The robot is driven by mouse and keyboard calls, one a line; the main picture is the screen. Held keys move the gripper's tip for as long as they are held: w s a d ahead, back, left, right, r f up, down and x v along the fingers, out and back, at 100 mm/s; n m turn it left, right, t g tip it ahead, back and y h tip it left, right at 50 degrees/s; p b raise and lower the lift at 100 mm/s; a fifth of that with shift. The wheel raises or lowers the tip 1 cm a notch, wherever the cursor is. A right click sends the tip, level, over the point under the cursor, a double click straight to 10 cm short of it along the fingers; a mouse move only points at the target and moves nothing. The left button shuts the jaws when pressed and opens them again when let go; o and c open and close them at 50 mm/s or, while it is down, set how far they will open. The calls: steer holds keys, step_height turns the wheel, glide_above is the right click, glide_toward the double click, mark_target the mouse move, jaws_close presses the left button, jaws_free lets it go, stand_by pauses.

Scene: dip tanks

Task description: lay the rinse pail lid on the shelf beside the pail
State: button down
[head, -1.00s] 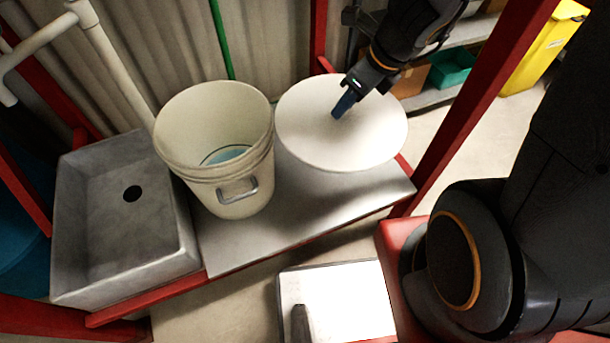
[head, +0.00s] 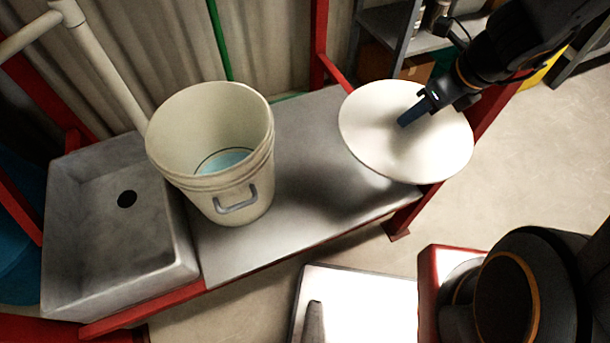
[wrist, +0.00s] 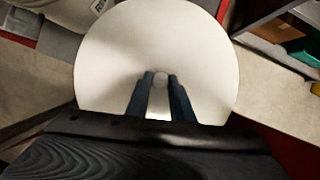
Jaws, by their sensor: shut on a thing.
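The rinse pail lid (head: 385,120) is a round white disc at the right end of the metal shelf (head: 310,150) in the head view. My gripper (head: 405,122) is shut on the lid's knob, near its middle. The cream pail (head: 205,180) stands upright and open on the shelf, left of the lid, with bluish liquid inside.
A grey sink (head: 100,255) with a dark drain hole adjoins the shelf on the left. Red frame posts (head: 318,40) stand behind and to the right. Bare shelf lies between pail and lid. A storage rack (head: 385,25) stands at the back right.

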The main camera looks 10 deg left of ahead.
steer(key=w+a+f+n+g+y+b, duration=0.1)
steer(key=w+a+f+n+b, duration=0.2)
steer(key=w+a+f+b, duration=0.65)
steer(key=w+a+f+n+g+b, duration=0.1)
steer(key=w+f+n+b, duration=0.2)
steer(key=f+b, duration=0.75)
steer(key=b, duration=0.1)
glide_above(342, 162)
steer(key=d, duration=0.2)
steer(key=f, duration=1.3)
steer(key=shift+s+d+f, duration=0.15)
steer(key=shift+s+f, duration=0.1)
steer(key=shift+f, duration=0.05)
steer(key=shift+f+b, duration=0.15)
steer(key=shift+b, duration=0.2)
steer(key=c, duration=1.8)
jaws_free()
steer(key=shift+c, duration=0.2)
steer(key=o, duration=0.3)
